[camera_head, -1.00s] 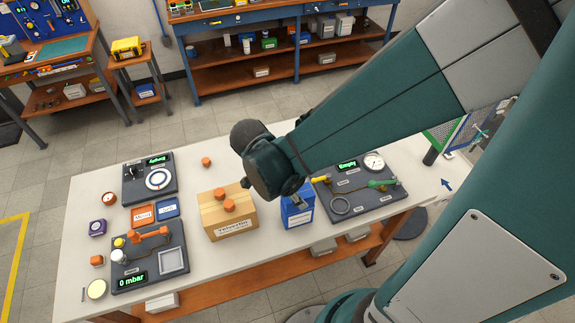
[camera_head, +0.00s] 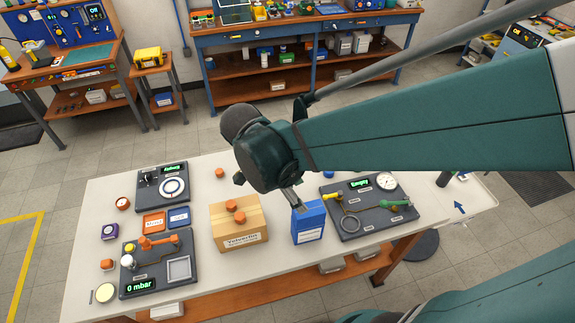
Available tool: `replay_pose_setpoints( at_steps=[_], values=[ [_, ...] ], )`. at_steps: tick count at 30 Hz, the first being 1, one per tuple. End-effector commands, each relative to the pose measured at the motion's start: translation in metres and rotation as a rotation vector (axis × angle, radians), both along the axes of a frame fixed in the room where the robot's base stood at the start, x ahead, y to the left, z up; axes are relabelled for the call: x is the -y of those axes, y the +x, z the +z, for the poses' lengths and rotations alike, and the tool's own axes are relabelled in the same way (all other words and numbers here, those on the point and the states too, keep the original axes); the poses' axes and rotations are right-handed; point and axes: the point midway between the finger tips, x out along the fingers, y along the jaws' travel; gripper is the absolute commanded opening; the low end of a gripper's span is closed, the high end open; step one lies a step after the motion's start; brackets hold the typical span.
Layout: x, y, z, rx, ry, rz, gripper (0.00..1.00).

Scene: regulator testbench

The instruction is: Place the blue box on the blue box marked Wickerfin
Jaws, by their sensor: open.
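A blue box (camera_head: 308,226) with a white label stands upright on the white table, right of the cardboard box. Its label is too small to read. My gripper (camera_head: 296,207) points down at the top left of this blue box; its fingers are small and partly hidden by the wrist. It is open, and I cannot tell whether it touches the box. Another small blue box (camera_head: 163,99) with a white label sits on the low shelf of the stand at the back left. I cannot read the name Wickerfin on either.
A cardboard box (camera_head: 238,222) with orange knobs on top stands left of the blue box. A dark gauge panel (camera_head: 350,220) lies close on its right. Orange and blue trays (camera_head: 179,218) and dark instrument panels (camera_head: 140,275) fill the table's left. The table's front right strip is clear.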

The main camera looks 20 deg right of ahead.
Motion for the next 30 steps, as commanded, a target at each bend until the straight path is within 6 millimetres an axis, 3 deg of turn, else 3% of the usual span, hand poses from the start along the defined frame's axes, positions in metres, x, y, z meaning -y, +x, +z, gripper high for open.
replay_pose_setpoints(
  at_steps=[22,30],
  values=[
    [0.0000,-0.0003,0.0019,-0.001,0.002,0.005,0.48],
    [0.0060,-0.0004,0.0089,-0.011,0.041,0.119,0.48]
  ],
)
